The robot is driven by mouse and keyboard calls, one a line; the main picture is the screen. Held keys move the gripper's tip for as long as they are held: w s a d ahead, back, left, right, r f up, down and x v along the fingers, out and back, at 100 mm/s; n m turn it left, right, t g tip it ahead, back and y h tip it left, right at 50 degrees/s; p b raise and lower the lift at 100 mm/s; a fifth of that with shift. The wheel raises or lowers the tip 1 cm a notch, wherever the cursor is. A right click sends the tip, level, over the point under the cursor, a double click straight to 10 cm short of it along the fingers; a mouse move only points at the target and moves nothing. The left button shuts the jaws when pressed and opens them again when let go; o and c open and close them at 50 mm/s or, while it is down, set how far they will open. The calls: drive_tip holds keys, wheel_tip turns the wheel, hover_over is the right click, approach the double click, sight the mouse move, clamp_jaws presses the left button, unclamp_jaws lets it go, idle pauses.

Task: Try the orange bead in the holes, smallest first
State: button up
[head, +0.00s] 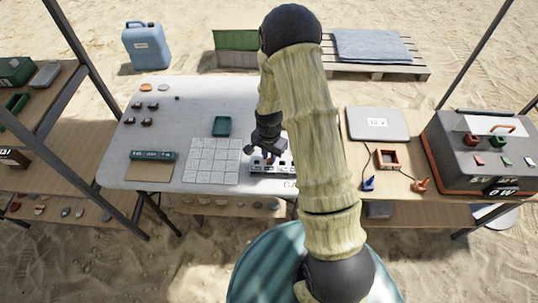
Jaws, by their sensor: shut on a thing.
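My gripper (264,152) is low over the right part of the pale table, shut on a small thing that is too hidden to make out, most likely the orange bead. The right end of the block is hidden behind my arm, and the hole sizes are too small to compare.
A gridded white mat (212,160) lies left of the block, with a green tray (222,126) behind it. Several small brown pieces and a flat orange piece (147,87) lie at the table's back left. A closed laptop-like case (377,124) and an open red-brown box (387,159) stand right.

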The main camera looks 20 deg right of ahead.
sight(269, 159)
drive_tip(key=shift+f, duration=0.1)
idle(0.8)
drive_tip(key=o, duration=0.8)
drive_tip(key=shift+o, duration=0.6)
drive_tip(key=o, duration=0.3)
drive_tip(key=shift+r+p, duration=2.2)
drive_tip(key=shift+r, duration=0.85)
